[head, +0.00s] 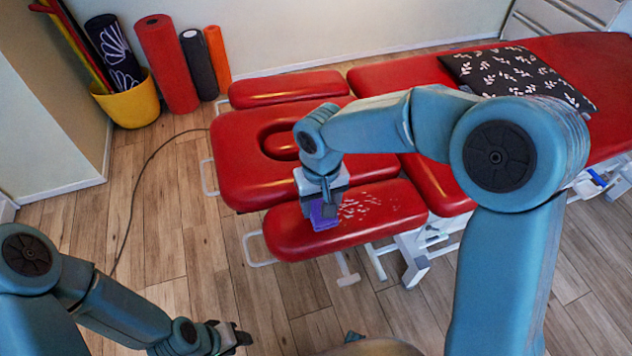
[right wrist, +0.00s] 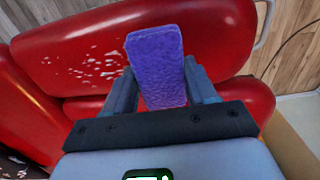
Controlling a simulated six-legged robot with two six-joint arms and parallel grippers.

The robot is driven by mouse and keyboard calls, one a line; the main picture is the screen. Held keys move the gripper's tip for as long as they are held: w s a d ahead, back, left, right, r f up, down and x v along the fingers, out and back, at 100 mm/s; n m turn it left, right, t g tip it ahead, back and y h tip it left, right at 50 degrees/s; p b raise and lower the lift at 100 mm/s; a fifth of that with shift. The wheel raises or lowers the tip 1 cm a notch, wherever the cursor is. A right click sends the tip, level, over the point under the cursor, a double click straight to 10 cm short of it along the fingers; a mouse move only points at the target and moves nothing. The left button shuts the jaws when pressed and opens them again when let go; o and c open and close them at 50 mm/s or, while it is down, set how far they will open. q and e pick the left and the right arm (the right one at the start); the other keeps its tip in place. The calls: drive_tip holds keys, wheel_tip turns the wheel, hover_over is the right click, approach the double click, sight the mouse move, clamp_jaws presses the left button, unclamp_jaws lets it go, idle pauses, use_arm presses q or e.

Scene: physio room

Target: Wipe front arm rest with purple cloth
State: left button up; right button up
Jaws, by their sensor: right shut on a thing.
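The front arm rest (head: 285,234) is a red padded cushion on the near side of the massage table, with white specks spread over its middle. It also fills the upper part of the right wrist view (right wrist: 215,30), with the specks left of the cloth. My right gripper (head: 322,205) is shut on the purple cloth (head: 322,216), a folded block standing out between the fingers in the right wrist view (right wrist: 157,65). The cloth is at the arm rest, just left of the specks; I cannot tell whether it touches. My left gripper (head: 235,338) is low at the bottom, away from the table; its jaw opening is unclear.
The face cushion (head: 235,160) with its oval hole lies behind the arm rest, with another arm rest (head: 290,88) beyond. A patterned black pillow (head: 515,75) lies on the table. A yellow bucket (head: 130,103) and several rolls stand by the wall. A cable crosses the floor.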

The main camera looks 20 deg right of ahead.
drive_tip(key=shift+d+r+p, duration=0.1)
drive_tip(key=shift+r+p, duration=1.2)
drive_tip(key=shift+r, duration=0.6)
drive_tip(key=shift+r+p, duration=0.9)
drive_tip(key=shift+r, duration=0.3)
